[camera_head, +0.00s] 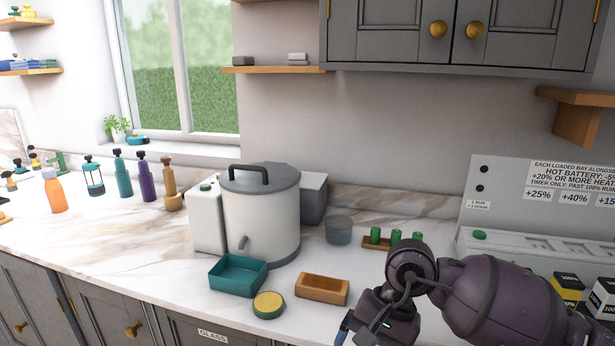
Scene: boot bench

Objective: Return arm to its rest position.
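My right arm (490,296) comes in from the lower right and reaches over the front part of the counter. It is dark purple, with its wrist bent downward. My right gripper (346,328) is at the bottom edge of the view, in front of the wooden tray. Its fingers are mostly cut off, so I cannot see whether they are apart or holding anything. My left arm and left gripper are not in view.
A wooden tray (321,303), a teal tray (210,284) and a yellow-topped round tin (268,312) lie near the gripper. A large lidded pot (268,220) stands behind. Green cylinders (375,234) and a grey charging station (490,246) are behind my arm. Bottles stand left.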

